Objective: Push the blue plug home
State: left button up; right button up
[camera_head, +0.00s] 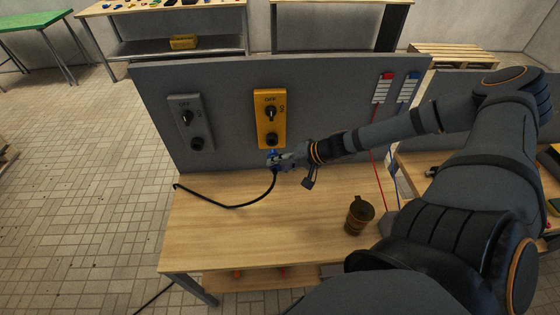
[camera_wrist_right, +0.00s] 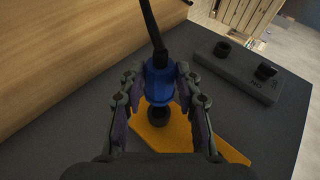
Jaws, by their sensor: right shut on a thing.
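The blue plug (camera_head: 272,154) is held between the fingers of my right gripper (camera_head: 277,160), just below the black round socket (camera_head: 271,139) of the yellow switch box (camera_head: 264,115). In the right wrist view both fingers of the gripper (camera_wrist_right: 160,100) close on the sides of the blue plug (camera_wrist_right: 158,82). The plug's front end points at the black socket (camera_wrist_right: 158,115) on the yellow box (camera_wrist_right: 228,152). I cannot tell whether it touches or enters the socket. A black cable (camera_wrist_right: 152,25) runs from the plug's rear. My left gripper is not in view.
A grey switch box (camera_head: 190,122) with its own socket is on the same grey panel (camera_head: 220,90). The cable lies on the wooden table (camera_head: 250,235). Red and blue leads hang farther right.

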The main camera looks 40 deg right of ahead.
jog(key=shift+w+d+f+b, duration=0.1)
jog(key=shift+w+d+b, duration=0.25)
jog(key=shift+w, duration=0.2)
jog(key=shift+w+d+f+b, duration=0.1)
jog(key=shift+w+d+b, duration=0.15)
jog(key=shift+w, duration=0.25)
jog(key=shift+w+d+r, duration=0.15)
jog(key=shift+w, duration=0.1)
jog(key=shift+w+d+b, duration=0.45)
jog(key=shift+w, duration=0.25)
jog(key=shift+w+d+b, duration=0.4)
jog(key=shift+w+d, duration=0.05)
jog(key=shift+w, duration=0.25)
dwell(0.6)
jog(key=o, duration=1.2)
